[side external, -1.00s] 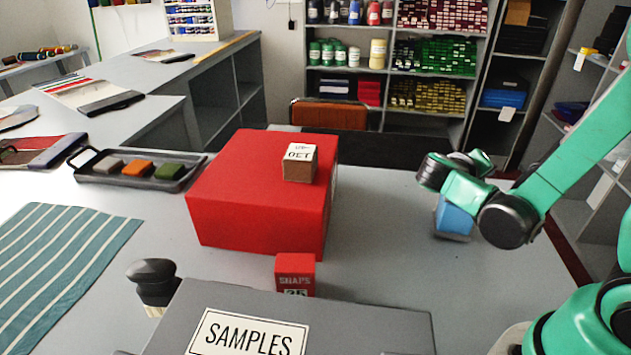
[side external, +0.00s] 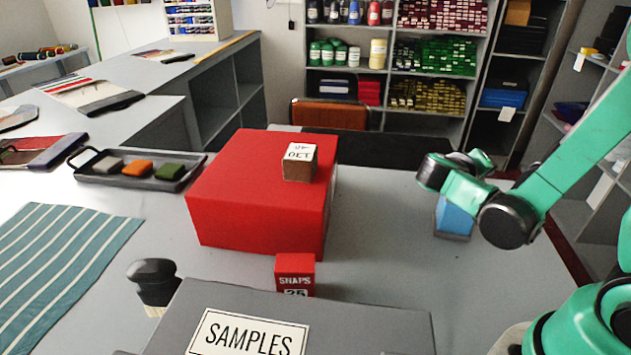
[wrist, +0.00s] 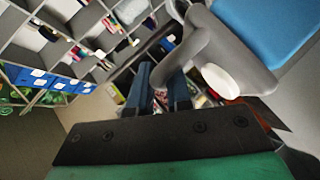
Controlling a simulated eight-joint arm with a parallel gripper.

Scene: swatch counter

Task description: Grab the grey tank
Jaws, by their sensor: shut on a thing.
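The grey tank with a blue face (side external: 455,217) is at the right of the counter in the side view, below my gripper (side external: 447,187) and partly covered by it. Only its blue face and grey lower edge show there. In the wrist view its grey body (wrist: 230,45), with a white oval spot and a blue panel, fills the upper right. My gripper's dark fingers (wrist: 165,88) are at the grey part there, shut on the tank. The exact contact is hard to see. I cannot tell whether its base touches the counter.
A large red box (side external: 250,195) with a small labelled block (side external: 299,167) on top stands mid-counter. A red snaps box (side external: 295,272) and a grey SAMPLES case (side external: 370,325) are in front. The counter between red box and tank is clear.

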